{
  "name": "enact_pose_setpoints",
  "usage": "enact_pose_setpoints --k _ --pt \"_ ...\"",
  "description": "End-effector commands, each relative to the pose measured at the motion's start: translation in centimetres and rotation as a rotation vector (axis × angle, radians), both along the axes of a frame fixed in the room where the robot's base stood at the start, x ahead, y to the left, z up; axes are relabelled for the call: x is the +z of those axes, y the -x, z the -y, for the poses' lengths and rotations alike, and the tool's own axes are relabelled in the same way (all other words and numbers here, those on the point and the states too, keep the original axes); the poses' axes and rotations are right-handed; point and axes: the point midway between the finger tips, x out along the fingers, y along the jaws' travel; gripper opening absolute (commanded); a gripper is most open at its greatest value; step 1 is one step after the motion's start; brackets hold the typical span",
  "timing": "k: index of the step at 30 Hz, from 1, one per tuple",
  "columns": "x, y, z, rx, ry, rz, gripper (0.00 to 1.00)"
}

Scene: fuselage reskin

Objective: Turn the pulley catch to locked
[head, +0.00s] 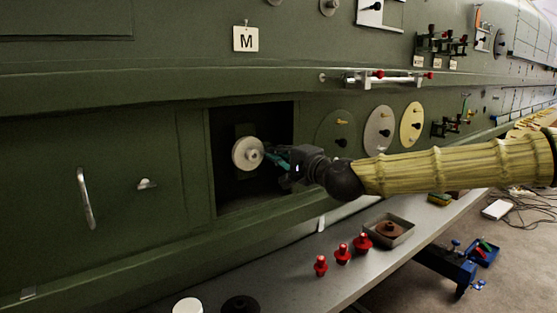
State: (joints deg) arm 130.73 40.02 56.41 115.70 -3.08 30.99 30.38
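A pale round pulley (244,154) with a small hub at its centre sits in a dark square recess (225,190) in the green fuselage wall. I cannot make out a separate catch or whether it stands at locked. My gripper (268,156) reaches in from the right, its teal fingers pointing left at the pulley's hub. The fingertips are right beside the hub; I cannot tell whether they touch it. The fingers are small and partly overlapped by the gripper body, so their opening is unclear.
A shelf (300,287) below holds red knobbed parts (342,254), a tray (403,236) with a brown part, a white cap (187,306) and a black disc (240,305). Discs (379,131) and a rail (385,79) are on the wall. A handle (84,198) is left.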

Motion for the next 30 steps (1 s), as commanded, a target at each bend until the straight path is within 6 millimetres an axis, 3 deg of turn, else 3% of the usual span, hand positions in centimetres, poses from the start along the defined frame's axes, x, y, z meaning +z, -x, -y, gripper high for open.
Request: enact_pose_setpoints --k 20,21,24,30 --pt "0.06 -0.08 0.11 -0.003 -0.05 -0.035 0.0" --pt "0.06 -0.08 0.1 -0.003 -0.05 -0.035 0.1" --pt "0.04 -0.06 0.09 -0.002 -0.05 -0.035 0.26" --pt "0.01 -0.03 0.04 -0.001 -0.049 -0.035 0.26"
